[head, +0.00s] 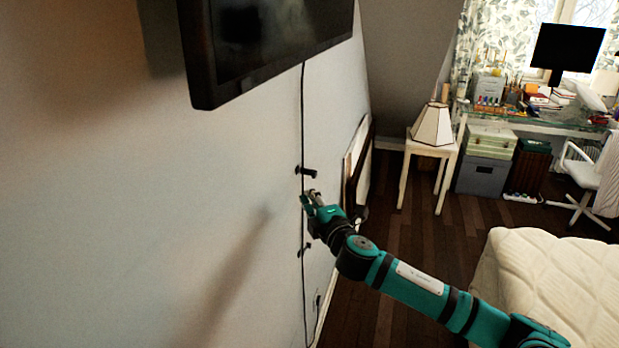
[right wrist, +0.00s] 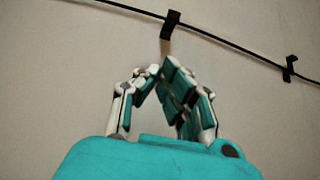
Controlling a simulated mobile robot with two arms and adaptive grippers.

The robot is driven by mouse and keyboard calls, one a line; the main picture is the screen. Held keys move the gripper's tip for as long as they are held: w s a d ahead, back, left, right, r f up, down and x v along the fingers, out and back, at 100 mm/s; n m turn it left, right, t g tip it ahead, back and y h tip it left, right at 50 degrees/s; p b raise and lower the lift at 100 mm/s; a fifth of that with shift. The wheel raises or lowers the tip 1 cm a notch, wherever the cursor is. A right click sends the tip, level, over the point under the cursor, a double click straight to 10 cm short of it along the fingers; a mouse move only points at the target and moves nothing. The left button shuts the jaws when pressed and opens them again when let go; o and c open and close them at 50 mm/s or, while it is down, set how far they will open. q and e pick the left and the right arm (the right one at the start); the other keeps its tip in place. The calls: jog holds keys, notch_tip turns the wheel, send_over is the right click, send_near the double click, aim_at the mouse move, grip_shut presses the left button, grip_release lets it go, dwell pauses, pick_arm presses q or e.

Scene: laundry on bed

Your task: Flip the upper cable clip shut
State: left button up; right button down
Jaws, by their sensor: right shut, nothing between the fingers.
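The upper cable clip (head: 308,171) is a small black piece on the wall, on the thin black cable (head: 303,120). Its flap sticks out from the wall to the right, standing open. A lower clip (head: 305,249) sits further down the same cable. My right gripper (head: 309,199) is shut and empty, just below the upper clip and close to the wall. In the right wrist view its fingertips (right wrist: 160,69) meet below a black clip (right wrist: 171,25), seemingly the upper one; contact is unclear. A second clip (right wrist: 290,68) is at the right. My left gripper is not visible.
A wall-mounted screen (head: 265,45) hangs above the clips. Framed panels (head: 358,165) lean on the wall to the right. A small white table with a lamp (head: 432,126) stands beyond, and a bed (head: 560,270) is at the lower right.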

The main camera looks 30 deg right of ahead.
aim_at(308, 173)
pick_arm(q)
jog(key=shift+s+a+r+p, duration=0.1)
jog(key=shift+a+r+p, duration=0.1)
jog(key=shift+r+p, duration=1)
pick_arm(e)
jog(key=w+d, duration=0.4)
jog(key=w, duration=0.3)
jog(key=shift+d, duration=0.15)
pick_arm(q)
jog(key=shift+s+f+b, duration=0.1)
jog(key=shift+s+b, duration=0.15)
jog(key=shift+b, duration=0.15)
pick_arm(e)
jog(key=shift+d+n+y, duration=0.15)
jog(key=shift+n+y, duration=0.25)
jog(key=shift+y, duration=0.3)
